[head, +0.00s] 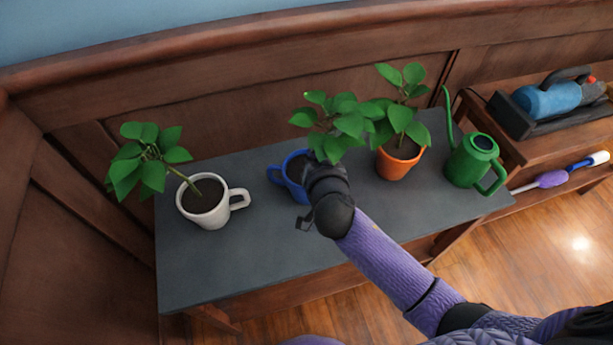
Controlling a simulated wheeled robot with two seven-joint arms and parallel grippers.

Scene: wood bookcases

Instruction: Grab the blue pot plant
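The blue pot plant (293,186) is a blue mug with a handle on its left and green leaves above. It stands on the dark grey table top (235,262), near the middle. My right gripper (318,178) is at the right side of the blue pot and covers part of it. Its fingers are dark and face away from the camera, so whether they are open, shut or touching the pot cannot be told. My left gripper is not in view.
A white mug plant (205,212) stands to the left. An orange pot plant (400,162) and a green watering can (472,162) stand to the right. A wooden panel wall (215,130) runs behind. A lower shelf at right holds a blue appliance (548,101).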

